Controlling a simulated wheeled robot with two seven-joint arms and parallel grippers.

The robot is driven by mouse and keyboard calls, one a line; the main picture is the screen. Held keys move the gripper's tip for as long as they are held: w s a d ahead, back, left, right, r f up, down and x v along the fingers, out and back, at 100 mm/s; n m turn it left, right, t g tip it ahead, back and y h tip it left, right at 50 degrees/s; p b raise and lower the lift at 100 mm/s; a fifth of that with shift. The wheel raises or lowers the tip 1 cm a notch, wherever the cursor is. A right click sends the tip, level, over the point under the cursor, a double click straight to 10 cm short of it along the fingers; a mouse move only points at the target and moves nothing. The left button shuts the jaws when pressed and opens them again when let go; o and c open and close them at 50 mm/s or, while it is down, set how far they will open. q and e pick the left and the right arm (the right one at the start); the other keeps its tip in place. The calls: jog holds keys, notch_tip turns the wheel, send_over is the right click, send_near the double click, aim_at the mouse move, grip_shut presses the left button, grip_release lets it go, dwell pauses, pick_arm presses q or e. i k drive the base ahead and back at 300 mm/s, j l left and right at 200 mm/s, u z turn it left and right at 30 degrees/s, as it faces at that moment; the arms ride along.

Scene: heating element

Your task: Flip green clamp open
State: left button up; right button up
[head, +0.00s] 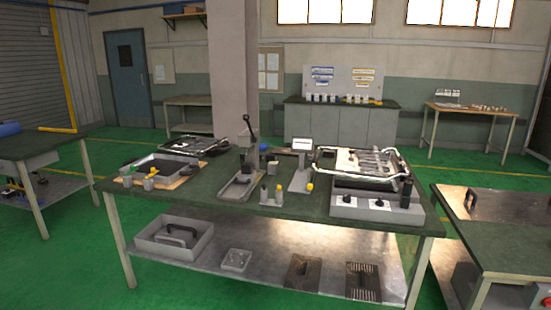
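A dark green-topped workbench (312,232) stands in front of me. Neither of my grippers is in view.
A grey unit with knobs (376,204) carries a wire frame at the right. Another bench (500,225) stands at the right. Green floor (70,255) is free at the left. The bench's lower shelf holds boxes and plates.

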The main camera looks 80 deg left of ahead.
aim_at(133, 168)
jog(key=u, duration=3.75)
jog(key=i+l, duration=0.15)
jog(key=i, duration=0.45)
jog(key=i+l, duration=0.2)
jog(key=i, duration=0.4)
jog(key=i+l, duration=0.15)
jog(key=i, duration=0.45)
jog(key=i+l+z, duration=0.1)
jog(key=i, duration=0.5)
jog(key=i+l, duration=0.2)
jog(key=i, duration=0.4)
